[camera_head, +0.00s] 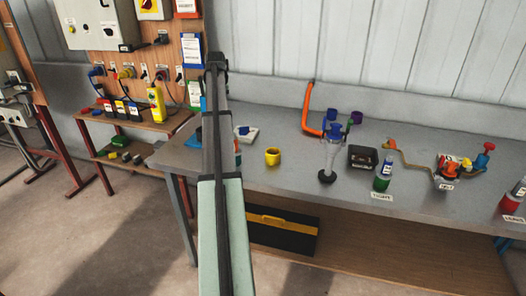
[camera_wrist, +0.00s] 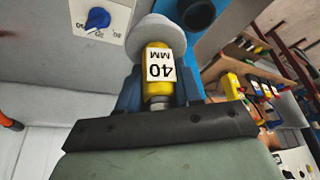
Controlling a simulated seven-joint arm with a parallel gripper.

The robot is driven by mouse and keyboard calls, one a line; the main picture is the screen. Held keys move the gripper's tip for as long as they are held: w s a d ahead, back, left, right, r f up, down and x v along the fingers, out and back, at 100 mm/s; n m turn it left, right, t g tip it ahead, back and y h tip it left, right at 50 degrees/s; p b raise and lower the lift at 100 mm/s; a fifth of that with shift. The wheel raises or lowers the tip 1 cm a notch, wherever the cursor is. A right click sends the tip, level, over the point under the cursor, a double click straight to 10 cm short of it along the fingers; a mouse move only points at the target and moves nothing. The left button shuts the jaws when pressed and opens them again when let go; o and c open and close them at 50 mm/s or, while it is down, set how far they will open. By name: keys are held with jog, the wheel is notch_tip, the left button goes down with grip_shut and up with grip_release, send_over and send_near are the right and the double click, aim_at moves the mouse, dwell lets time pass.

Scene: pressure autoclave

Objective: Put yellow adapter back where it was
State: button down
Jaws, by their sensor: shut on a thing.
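In the wrist view my gripper (camera_wrist: 160,88) is shut on a yellow adapter (camera_wrist: 158,48) with a white "40 MM" label. The label appears upside down there, and a narrow metal neck shows at the adapter's lower end. A round grey part (camera_wrist: 150,27) lies right behind the adapter; I cannot tell whether they touch. In the head view my arm hides the gripper and the held adapter.
A white box with a blue dial (camera_head: 246,133) lies close by on the bench; it also shows in the wrist view (camera_wrist: 99,18). A blue part with a dark opening (camera_wrist: 198,14) is beside the adapter. Rightward stand a clear cylinder (camera_head: 332,155), black tray (camera_head: 362,157) and bottles.

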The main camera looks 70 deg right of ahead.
jog(key=s+a+m+g, duration=0.1)
jog(key=s+a+m, duration=0.15)
jog(key=s, duration=1.05)
jog(key=s+a+m, duration=0.1)
jog(key=s+a, duration=0.2)
jog(key=s, duration=0.9)
notch_tip(320, 180, down, 10)
jog(key=shift+s+a+f+h, duration=0.15)
jog(key=shift+s+f+h, duration=0.1)
jog(key=shift+s+h, duration=0.2)
jog(key=shift+f+n, duration=0.25)
jog(key=shift+f, duration=0.15)
jog(key=c, duration=0.8)
grip_release()
jog(key=shift+o, duration=0.2)
jog(key=v, duration=1.3)
jog(key=shift+d, duration=0.25)
